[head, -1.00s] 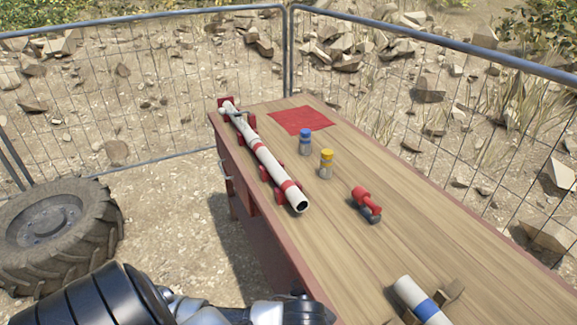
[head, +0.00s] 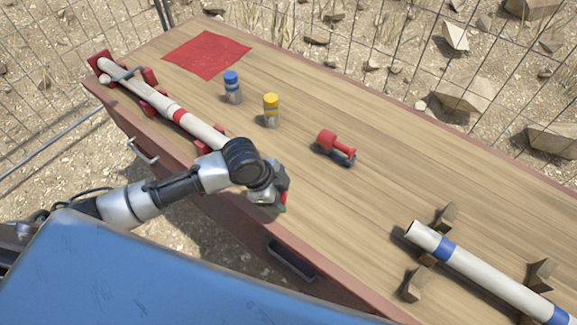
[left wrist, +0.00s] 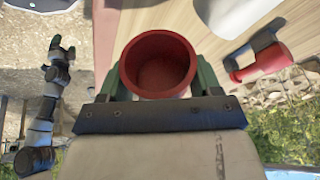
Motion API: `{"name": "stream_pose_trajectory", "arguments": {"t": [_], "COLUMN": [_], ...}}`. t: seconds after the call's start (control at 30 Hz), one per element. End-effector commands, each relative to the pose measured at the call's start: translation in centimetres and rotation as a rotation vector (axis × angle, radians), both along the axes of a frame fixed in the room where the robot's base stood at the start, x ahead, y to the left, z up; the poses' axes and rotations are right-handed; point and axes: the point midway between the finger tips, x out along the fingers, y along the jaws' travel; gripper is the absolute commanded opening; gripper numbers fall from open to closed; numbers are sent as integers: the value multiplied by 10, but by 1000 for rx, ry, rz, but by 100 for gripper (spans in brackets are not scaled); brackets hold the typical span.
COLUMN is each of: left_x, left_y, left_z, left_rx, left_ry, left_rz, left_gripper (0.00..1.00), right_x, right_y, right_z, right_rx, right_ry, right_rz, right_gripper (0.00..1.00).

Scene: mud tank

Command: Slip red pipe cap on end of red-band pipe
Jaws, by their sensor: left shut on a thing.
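The white red-band pipe (head: 150,92) lies in red holders along the left edge of the table in the head view. Its near end is hidden behind my left wrist. My left gripper (head: 275,200) is just beyond that end, above the table edge. It is shut on the red pipe cap (left wrist: 158,65), whose hollow round mouth shows between the green fingers in the left wrist view. A white pipe (left wrist: 235,12) shows behind the cap. My right gripper (left wrist: 62,48) appears small and open at the left of the wrist view.
A blue-band pipe (head: 490,284) rests in wooden blocks at the lower right. A blue-capped jar (head: 233,88), a yellow-capped jar (head: 271,110), a red tool (head: 336,145) and a red cloth (head: 207,53) are on the table (head: 390,130).

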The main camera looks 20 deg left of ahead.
Motion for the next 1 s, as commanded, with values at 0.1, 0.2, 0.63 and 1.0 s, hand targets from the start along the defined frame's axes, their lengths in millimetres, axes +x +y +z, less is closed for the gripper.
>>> {"name": "stream_pose_trajectory", "arguments": {"t": [0.1,0.2,0.63,1.0], "left_x": [19,28,36,37], "left_y": [-7,-11,-13,-8], "left_z": [20,29,26,-10], "left_rx": [2,0,-4,-3], "left_ry": [-30,-44,-58,-59], "left_rz": [-230,-377,-516,-514], "left_gripper": [49,49,49,49], "right_x": [-3,-4,-3,0], "right_y": [-4,-6,-6,3], "right_z": [9,12,2,-33], "right_rx": [-4,-9,-8,4], "right_ry": [5,7,4,-1], "right_rz": [1,1,1,-2], "right_gripper": [80,80,80,80]}}
